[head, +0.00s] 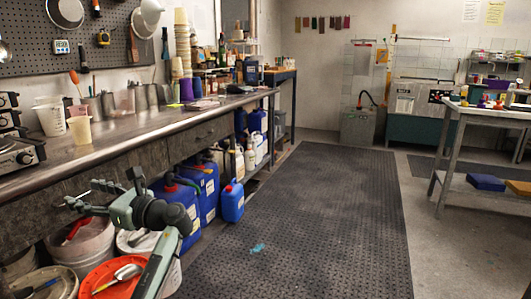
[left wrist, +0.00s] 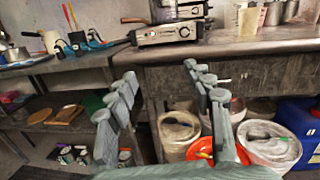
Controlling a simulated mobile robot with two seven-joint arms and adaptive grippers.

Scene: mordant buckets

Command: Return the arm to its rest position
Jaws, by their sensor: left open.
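My left arm (head: 162,250) rises from the lower edge of the head view, and its gripper (head: 86,194) points left toward the bench front, above the buckets in the picture. In the left wrist view the two fingers of the left gripper (left wrist: 160,73) stand wide apart with nothing between them. The bench front and the floor by the buckets show beyond them. The gripper looks clear of the bench and buckets, though the exact gap cannot be told. My right gripper is not in view.
A pale bucket (head: 85,246), an orange-red lid (head: 98,289) with a spoon and blue canisters (head: 232,203) stand below the metal bench (head: 150,124). A hot plate (left wrist: 165,35) sits on the bench. The dark floor mat (head: 320,220) is mostly clear.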

